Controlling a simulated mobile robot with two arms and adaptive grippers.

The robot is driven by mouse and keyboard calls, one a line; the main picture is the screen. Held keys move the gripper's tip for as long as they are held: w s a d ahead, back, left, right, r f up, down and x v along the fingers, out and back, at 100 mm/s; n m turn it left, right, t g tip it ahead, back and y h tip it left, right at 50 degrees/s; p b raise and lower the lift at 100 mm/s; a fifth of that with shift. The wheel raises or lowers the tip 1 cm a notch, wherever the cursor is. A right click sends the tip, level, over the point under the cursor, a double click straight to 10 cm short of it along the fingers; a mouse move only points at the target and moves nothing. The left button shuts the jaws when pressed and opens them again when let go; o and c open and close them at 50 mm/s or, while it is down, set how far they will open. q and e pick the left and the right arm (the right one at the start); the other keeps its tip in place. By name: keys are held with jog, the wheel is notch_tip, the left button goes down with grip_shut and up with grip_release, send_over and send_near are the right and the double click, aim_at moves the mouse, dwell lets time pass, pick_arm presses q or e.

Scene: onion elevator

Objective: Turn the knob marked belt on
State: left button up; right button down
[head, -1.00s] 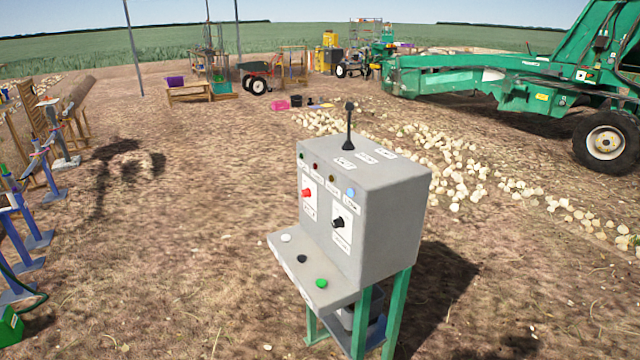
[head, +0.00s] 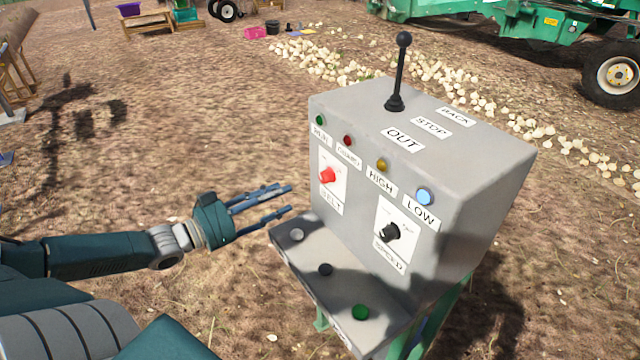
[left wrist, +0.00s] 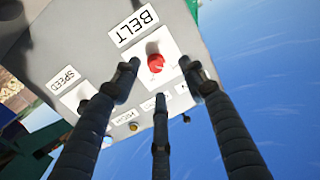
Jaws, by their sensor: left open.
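The red knob (head: 328,175) sits on a white plate above the BELT label (head: 331,201), on the front of a grey control box (head: 440,215). In the left wrist view the red knob (left wrist: 155,62) shows beyond my fingers, beside the BELT label (left wrist: 132,25). My left gripper (head: 290,198) is open and empty, to the left of the box, with its fingers pointing toward the panel. In the left wrist view its fingers (left wrist: 160,75) spread around the line to the knob; a gap seems to remain. My right gripper is not in view.
A black SPEED knob (head: 390,233) is right of the red knob. A ledge with white, black and green buttons (head: 360,312) juts out below. A black lever (head: 399,75) stands on top. Small lamps line the upper panel. Onions (head: 340,68) lie behind on open soil.

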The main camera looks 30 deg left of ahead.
aim_at(321, 177)
pick_arm(q)
jog(key=shift+h, duration=0.4)
jog(key=w+d+b, duration=0.1)
jog(key=w, duration=0.1)
jog(key=w+d+r+b, duration=0.1)
jog(key=w+d+b, duration=0.1)
jog(key=w, duration=0.1)
jog(key=w+d+r+b, duration=0.1)
jog(key=w+d, duration=0.1)
jog(key=shift+w, duration=0.4)
jog(key=shift+w+d+f, duration=0.1)
jog(key=shift+w+d, duration=0.15)
jog(key=shift+w, duration=0.4)
jog(key=shift+w+d+b, duration=0.15)
jog(key=shift+w+b, duration=0.15)
jog(key=shift+w, duration=0.05)
grip_shut()
